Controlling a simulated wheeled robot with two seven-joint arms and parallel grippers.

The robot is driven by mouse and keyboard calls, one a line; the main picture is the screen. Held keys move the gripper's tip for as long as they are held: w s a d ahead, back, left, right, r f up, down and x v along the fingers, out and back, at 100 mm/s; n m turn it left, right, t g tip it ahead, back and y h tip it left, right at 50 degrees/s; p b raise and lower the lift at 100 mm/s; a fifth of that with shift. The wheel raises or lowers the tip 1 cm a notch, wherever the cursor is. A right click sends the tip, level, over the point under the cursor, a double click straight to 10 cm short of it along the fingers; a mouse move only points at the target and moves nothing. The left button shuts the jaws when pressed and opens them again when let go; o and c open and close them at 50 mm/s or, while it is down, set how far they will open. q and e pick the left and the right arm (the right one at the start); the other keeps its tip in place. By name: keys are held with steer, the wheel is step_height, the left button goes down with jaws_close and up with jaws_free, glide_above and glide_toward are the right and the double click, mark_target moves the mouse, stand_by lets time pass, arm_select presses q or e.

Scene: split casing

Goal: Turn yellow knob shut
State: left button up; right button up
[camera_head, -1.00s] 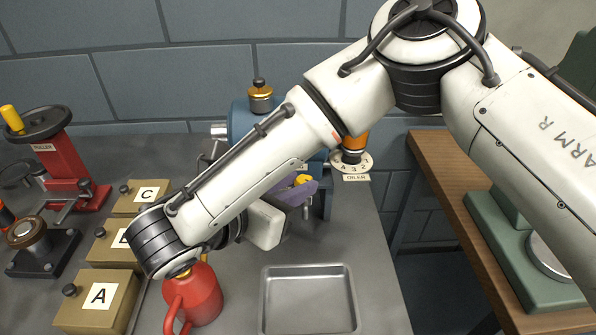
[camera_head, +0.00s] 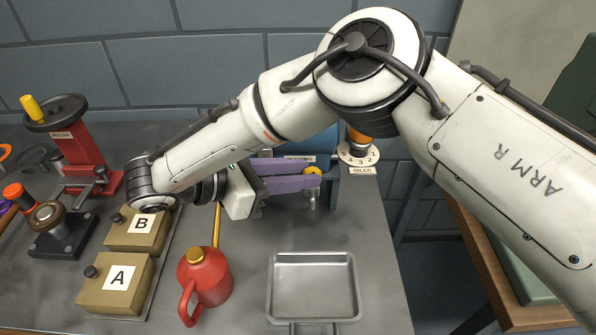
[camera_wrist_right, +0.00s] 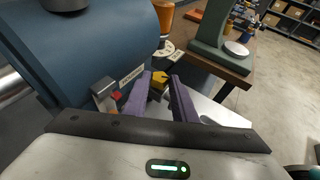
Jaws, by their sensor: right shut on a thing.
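The yellow knob (camera_head: 314,170) sits on the front of the blue machine (camera_head: 322,152), partly covered by my gripper. In the right wrist view the knob (camera_wrist_right: 159,77) shows between the purple fingertips. My right gripper (camera_head: 309,178) reaches it from the left and is shut on it. Its two purple fingers also show in the wrist view (camera_wrist_right: 160,84). The knob's turn position cannot be told. My left gripper is not in view.
A metal tray (camera_head: 313,257) and a red oil can (camera_head: 205,276) stand in front. Boxes A (camera_head: 115,284) and B (camera_head: 139,230) and a red press (camera_head: 80,150) are at left. An orange oiler with a numbered dial (camera_head: 358,153) stands right of the knob. The bench between tray and machine is clear.

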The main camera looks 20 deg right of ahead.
steer(key=o, duration=1)
steer(key=shift+o, duration=0.2)
steer(key=shift+t, duration=0.3)
